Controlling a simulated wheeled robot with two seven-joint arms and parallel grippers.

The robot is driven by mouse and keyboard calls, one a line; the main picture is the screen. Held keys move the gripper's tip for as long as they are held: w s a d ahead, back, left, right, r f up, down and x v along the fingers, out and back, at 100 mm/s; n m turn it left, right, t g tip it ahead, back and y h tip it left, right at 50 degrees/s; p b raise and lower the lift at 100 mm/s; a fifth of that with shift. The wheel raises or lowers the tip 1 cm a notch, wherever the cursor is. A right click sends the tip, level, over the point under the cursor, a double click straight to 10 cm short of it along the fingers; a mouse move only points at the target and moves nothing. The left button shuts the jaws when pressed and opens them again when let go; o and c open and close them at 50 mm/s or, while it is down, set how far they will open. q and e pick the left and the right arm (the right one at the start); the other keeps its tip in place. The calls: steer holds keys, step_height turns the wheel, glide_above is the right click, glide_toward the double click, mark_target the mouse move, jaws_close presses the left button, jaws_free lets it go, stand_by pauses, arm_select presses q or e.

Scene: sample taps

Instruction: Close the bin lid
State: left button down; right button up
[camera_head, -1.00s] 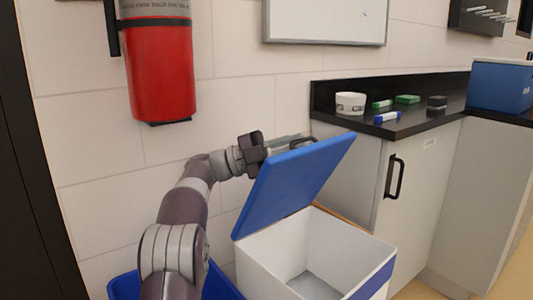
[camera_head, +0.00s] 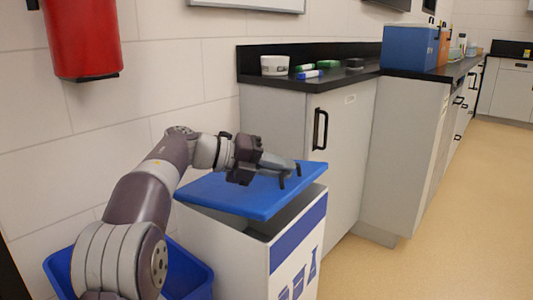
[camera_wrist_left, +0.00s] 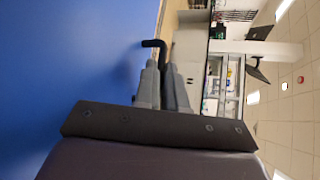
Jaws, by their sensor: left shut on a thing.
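The blue bin lid (camera_head: 230,194) is hinged over the white bin (camera_head: 230,244) and sits low, tilted, with a dark gap between it and the rim at the front. My left gripper (camera_head: 288,170) lies over the top of the lid near its right end, shut on the black lid handle (camera_wrist_left: 155,44). Most of the handle is hidden by the fingers. In the left wrist view the closed fingers (camera_wrist_left: 166,68) are beside the blue lid face (camera_wrist_left: 75,60). My right gripper is out of view.
A blue open bin (camera_head: 190,270) stands left of the white bin, behind my arm. A grey cabinet (camera_head: 345,150) with a black counter is close behind at the right. The floor (camera_head: 450,210) at the right is clear.

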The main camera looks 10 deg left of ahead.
mark_target(285, 185)
arm_select(q)
steer(key=f, duration=0.2)
steer(key=d+f+m+y+b, duration=0.1)
steer(key=shift+s+f, duration=0.25)
steer(key=shift+d+f+y, duration=0.15)
steer(key=shift+f+y, duration=0.15)
steer(key=shift+f, duration=0.1)
steer(key=shift+f, duration=0.1)
steer(key=c, duration=1.5)
jaws_free()
steer(key=shift+s, duration=0.1)
steer(key=p+v, duration=0.6)
steer(key=v, duration=0.6)
steer(key=shift+s+a, duration=0.15)
steer(key=shift+a, duration=0.25)
